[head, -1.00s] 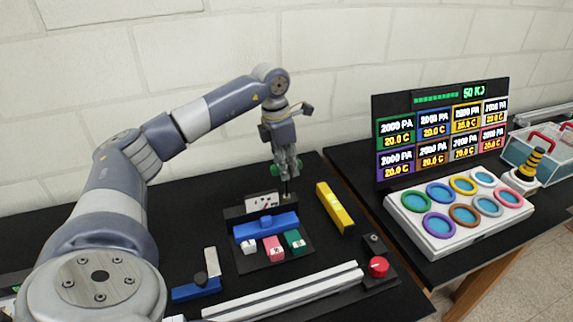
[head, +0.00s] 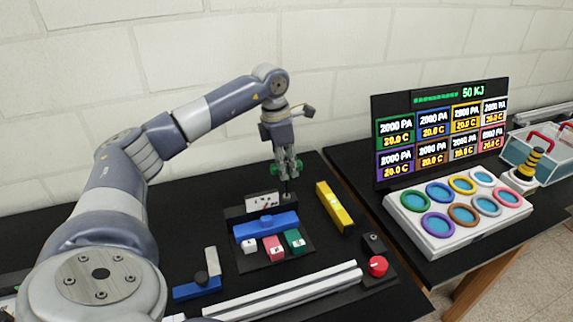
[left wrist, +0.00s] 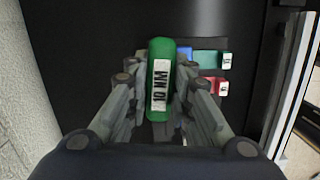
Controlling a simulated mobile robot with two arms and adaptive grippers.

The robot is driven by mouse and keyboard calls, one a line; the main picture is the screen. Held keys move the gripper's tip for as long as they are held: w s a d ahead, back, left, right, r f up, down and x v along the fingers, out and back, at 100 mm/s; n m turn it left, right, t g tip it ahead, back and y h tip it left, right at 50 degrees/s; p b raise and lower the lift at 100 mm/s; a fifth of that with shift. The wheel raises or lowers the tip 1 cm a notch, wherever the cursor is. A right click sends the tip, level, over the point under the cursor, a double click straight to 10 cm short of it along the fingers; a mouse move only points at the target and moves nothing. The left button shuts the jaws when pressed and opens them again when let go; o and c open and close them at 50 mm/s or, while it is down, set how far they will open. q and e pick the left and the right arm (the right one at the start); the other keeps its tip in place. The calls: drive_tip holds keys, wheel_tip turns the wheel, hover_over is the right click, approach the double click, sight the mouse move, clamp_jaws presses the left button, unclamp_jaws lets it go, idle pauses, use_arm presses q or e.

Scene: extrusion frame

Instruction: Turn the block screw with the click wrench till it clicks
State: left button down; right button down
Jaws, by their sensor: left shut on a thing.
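My left gripper (head: 287,168) is shut on a green-handled tool, which I take to be the click wrench (left wrist: 160,70); its white label reads "10 MM" in the left wrist view. In the head view, green parts of the wrench (head: 275,170) show beside the fingers. The gripper points down over the right rear of the black fixture. A thin dark shaft (head: 287,196) shows below the fingers at the fixture. The block screw itself is too small or hidden, so I cannot tell whether the wrench is seated on it. My right gripper is not in view.
A yellow bar (head: 334,207) lies to the right. A red knob (head: 377,266) and white rails (head: 285,293) are nearer.

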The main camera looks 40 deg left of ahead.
use_arm(q)
drive_tip(key=shift+f+m, duration=0.1)
drive_tip(key=shift+m, duration=0.5)
drive_tip(key=shift+n+p, duration=0.3)
drive_tip(key=shift+n, duration=0.7)
drive_tip(key=shift+r+p, duration=0.65)
drive_tip(key=shift+r, duration=0.05)
drive_tip(key=shift+r+p, duration=0.65)
drive_tip(key=shift+r, duration=0.3)
drive_tip(key=shift+f, duration=0.1)
